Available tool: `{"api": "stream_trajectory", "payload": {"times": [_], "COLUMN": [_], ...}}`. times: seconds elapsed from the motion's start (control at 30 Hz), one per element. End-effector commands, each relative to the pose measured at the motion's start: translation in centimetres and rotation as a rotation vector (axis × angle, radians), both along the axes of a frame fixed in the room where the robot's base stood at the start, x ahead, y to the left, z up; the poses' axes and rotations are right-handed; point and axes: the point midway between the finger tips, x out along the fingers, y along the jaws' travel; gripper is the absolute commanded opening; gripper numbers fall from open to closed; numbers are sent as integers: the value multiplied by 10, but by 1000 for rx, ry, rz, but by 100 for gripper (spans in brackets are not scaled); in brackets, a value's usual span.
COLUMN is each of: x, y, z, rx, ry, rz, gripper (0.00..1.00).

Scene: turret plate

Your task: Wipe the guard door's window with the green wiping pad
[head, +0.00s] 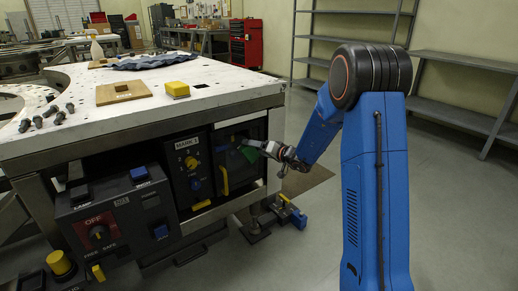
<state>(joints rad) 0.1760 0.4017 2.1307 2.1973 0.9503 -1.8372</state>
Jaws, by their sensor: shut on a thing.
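My gripper (262,146) is at the end of my blue arm, reaching into the bay at the right end of the bench front. It is shut on the green wiping pad (249,154), which shows as a small green patch just left of the gripper. The guard door's window (238,170) looks like the dark panel in that bay, with a yellow handle (224,181) at its left. The pad is at the panel's upper right. I cannot tell whether it touches the surface.
The white perforated tabletop (215,84) holds a yellow block (177,89), a wooden plate (123,93) and several dark bolts. A control box (118,212) juts out at left. A blue and yellow item (291,213) is low under the bay. Floor at right is clear.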

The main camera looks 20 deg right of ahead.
Motion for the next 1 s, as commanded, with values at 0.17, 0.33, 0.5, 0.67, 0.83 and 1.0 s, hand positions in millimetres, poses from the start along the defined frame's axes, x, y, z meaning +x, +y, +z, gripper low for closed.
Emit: {"api": "stream_trajectory", "payload": {"times": [0.17, 0.33, 0.5, 0.67, 0.83, 1.0], "x": [-4, -4, -5, -14, -27, -40], "y": [12, 14, 13, 10, 5, 0], "z": [1, 1, 1, 1, 0, 1], "rx": [1, 1, 1, 1, 0, 1], "ry": [-1, -1, -1, -1, 0, -1], "rz": [1, 1, 1, 1, 0, 1], "gripper": [46, 46, 46, 46, 46, 46]}}
